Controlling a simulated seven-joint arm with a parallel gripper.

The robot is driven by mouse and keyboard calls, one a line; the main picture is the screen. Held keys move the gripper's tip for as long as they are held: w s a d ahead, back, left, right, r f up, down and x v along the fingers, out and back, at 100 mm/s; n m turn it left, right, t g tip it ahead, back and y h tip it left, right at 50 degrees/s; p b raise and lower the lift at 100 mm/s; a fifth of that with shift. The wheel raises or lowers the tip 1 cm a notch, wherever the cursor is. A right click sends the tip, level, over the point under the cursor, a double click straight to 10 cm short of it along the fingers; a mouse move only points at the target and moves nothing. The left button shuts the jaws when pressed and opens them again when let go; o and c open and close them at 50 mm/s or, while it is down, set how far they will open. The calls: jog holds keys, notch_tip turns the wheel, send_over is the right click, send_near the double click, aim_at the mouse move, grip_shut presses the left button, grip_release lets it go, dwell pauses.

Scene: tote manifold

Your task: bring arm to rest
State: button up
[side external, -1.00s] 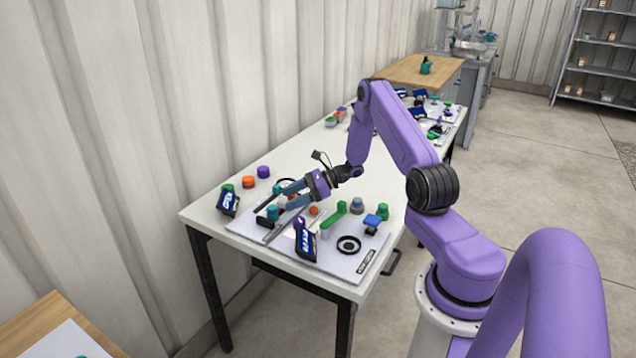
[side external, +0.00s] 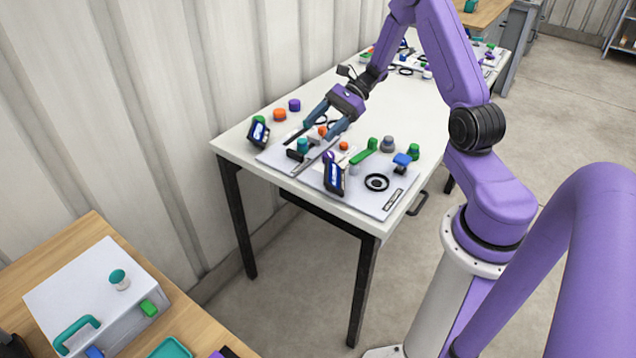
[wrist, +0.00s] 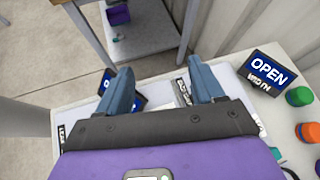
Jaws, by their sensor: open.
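My gripper (side external: 314,135) is purple with blue-grey fingers. In the side external view it points down and left over the near end of the white table (side external: 240,135). It is above a pale panel (side external: 385,205) carrying knobs and buttons. The fingers are spread apart and nothing shows between them. In the wrist view the gripper (wrist: 158,66) also has both fingers apart with a gap between. A teal knob (side external: 302,145) is close to the fingers in the picture; I cannot tell whether they touch anything.
A dark display (side external: 258,134) stands at the panel's left; it reads "OPEN" in the wrist view (wrist: 268,72). Another display (side external: 333,175) stands in front. Green, orange and purple knobs line the back edge. A wooden table (side external: 190,310) with a white box (side external: 75,285) is at lower left.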

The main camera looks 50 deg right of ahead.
jog(key=s+a+r+n+g+h, duration=0.2)
jog(key=s+a+r+n+g, duration=0.15)
jog(key=s+a+n, duration=0.35)
jog(key=s+a+r+n+g+h, duration=0.2)
jog(key=s+a+n+g+h, duration=0.15)
jog(key=a+n, duration=0.45)
jog(key=s+a+r+n+t+h, duration=0.1)
jog(key=s+a+r+n+h, duration=0.1)
jog(key=s+n, duration=0.6)
jog(key=s+a+r+n+t+h, duration=0.2)
jog(key=s+n+h, duration=0.1)
jog(key=s+n, duration=0.6)
jog(key=shift+s+r, duration=0.4)
jog(key=shift+s, duration=0.1)
